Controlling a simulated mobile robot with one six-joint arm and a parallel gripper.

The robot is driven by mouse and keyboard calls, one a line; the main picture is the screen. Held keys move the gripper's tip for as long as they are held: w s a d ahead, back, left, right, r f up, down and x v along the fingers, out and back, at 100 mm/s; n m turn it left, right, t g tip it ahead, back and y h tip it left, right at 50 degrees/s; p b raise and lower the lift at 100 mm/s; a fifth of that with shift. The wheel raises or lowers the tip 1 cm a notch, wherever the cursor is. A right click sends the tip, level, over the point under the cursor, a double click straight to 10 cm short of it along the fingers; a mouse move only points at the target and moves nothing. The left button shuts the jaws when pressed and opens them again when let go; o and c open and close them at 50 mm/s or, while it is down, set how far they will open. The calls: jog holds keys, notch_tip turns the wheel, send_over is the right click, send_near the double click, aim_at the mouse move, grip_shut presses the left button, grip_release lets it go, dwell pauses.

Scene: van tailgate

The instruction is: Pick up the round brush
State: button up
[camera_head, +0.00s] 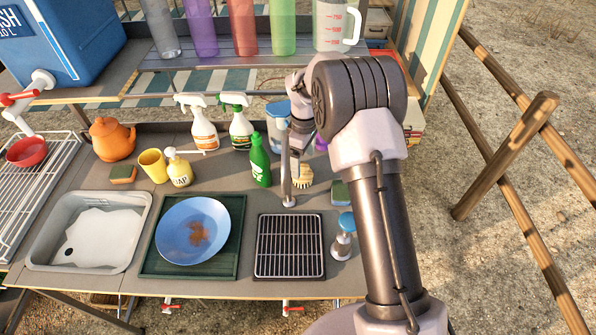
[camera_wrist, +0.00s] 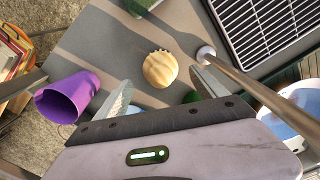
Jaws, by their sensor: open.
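The round brush (camera_head: 303,176) is small, with a pale wooden top and light bristles around its edge. It lies on the grey counter, partly hidden by a metal post in the head view. In the wrist view the brush (camera_wrist: 160,69) lies just ahead of and between the fingertips. My gripper (camera_wrist: 161,82) is open and empty, with one finger on each side of the brush's line. It seems to be above the brush and not touching it. My arm hides most of the gripper in the head view.
The metal post (camera_head: 289,190) stands close beside the brush, near one finger in the wrist view (camera_wrist: 230,70). A purple cup (camera_wrist: 65,97) is on the other side. A green bottle (camera_head: 260,162), a sponge (camera_head: 341,193) and a black rack (camera_head: 290,245) are near.

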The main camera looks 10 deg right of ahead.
aim_at(302, 173)
jog(key=shift+w+a+f, duration=0.15)
jog(key=shift+f, duration=0.6)
notch_tip(302, 173, down, 5)
jog(key=shift+f+b, duration=0.1)
jog(key=shift+b, duration=1.15)
jog(key=shift+s, duration=0.2)
jog(key=shift+c, duration=1.3)
jog(key=c, duration=1.1)
